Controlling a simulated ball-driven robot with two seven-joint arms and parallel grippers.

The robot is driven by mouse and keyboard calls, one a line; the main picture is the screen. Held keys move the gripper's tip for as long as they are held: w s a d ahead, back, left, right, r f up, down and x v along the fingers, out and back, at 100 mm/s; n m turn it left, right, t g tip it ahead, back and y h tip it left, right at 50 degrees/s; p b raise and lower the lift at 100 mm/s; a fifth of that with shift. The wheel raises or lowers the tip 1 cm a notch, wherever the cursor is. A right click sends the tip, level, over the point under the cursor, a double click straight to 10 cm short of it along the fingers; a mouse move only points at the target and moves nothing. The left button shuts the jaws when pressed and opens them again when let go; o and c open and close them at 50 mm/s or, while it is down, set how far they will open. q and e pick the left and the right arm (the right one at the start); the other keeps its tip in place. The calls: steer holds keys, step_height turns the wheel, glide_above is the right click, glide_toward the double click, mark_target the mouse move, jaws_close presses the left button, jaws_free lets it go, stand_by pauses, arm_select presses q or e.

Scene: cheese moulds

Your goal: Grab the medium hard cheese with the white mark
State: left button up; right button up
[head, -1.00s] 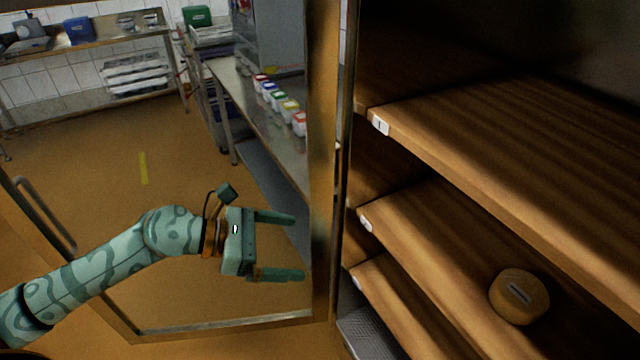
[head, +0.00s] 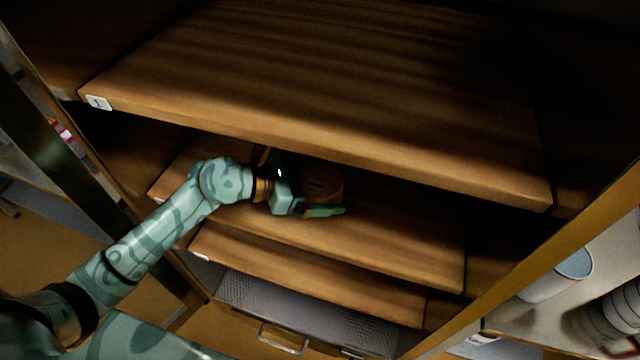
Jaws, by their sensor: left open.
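A round brown cheese (head: 322,182) sits on the middle shelf board (head: 400,232), in the shadow under the upper board. A short mark shows on its top, but it is too dim to tell its colour. My left gripper (head: 318,205) is at the cheese, reaching in under the upper board from the left. It is open. Its near finger lies along the near side of the cheese; the other finger is hidden in shadow and behind the cheese. I cannot tell whether the fingers touch it. My right gripper is not in view.
The upper shelf board (head: 330,90) is bare and lies close above my gripper. A lower board (head: 310,270) is below, with a perforated metal tray (head: 290,312) under it. At the right, white containers (head: 557,278) stand beyond the cabinet's frame.

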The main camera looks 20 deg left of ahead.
arm_select(q)
steer(key=c, duration=0.9)
steer(key=shift+a+r, duration=0.1)
